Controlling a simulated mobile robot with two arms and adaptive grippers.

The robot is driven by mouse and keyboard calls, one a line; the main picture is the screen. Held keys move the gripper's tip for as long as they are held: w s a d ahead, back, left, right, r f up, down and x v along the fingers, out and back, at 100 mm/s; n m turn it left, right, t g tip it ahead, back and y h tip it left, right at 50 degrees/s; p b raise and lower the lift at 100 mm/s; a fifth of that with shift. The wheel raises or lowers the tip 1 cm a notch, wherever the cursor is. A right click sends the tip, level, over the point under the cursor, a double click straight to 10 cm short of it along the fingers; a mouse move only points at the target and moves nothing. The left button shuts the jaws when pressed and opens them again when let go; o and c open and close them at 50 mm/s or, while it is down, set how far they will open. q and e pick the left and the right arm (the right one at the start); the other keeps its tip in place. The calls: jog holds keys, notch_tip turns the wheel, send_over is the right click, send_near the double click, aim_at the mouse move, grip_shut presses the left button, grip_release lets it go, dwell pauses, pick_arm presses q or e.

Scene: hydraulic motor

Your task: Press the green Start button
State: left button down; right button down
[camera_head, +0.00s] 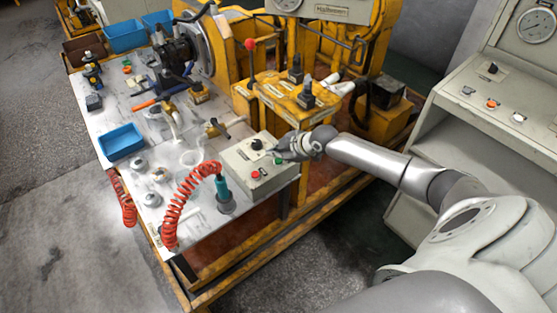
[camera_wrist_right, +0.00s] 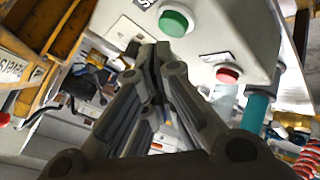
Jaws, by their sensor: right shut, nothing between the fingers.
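A grey control box (camera_head: 245,158) stands at the front right of the work table. It carries a green button (camera_head: 279,161), a red button (camera_head: 256,175) and a black knob (camera_head: 256,144). My right gripper (camera_head: 277,153) is shut and empty, just above the box beside the green button. In the right wrist view the green button (camera_wrist_right: 174,22) lies up and right of the closed fingertips (camera_wrist_right: 153,52), and the red button (camera_wrist_right: 228,74) is farther right. A gap to the green button seems visible, but I cannot tell its exact size. My left gripper is not in view.
A teal tool (camera_head: 222,188) with a red coiled hose (camera_head: 185,190) stands left of the box. A blue bin (camera_head: 121,141) and several small parts lie on the table (camera_head: 115,110). Yellow machinery (camera_head: 300,100) rises behind. A grey console (camera_head: 490,110) stands at right.

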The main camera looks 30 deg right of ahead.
aim_at(277, 162)
jog(key=shift+f, duration=0.1)
jog(key=shift+f+b, duration=0.3)
jog(key=shift+f, duration=0.05)
jog(key=shift+f+b, duration=0.35)
jog(key=shift+f, duration=0.1)
dwell(0.8)
jog(key=shift+r, duration=0.15)
jog(key=shift+r+p, duration=0.7)
jog(key=shift+p, duration=0.05)
notch_tip(277, 162, up, 5)
jog(key=p, duration=0.4)
dwell(0.4)
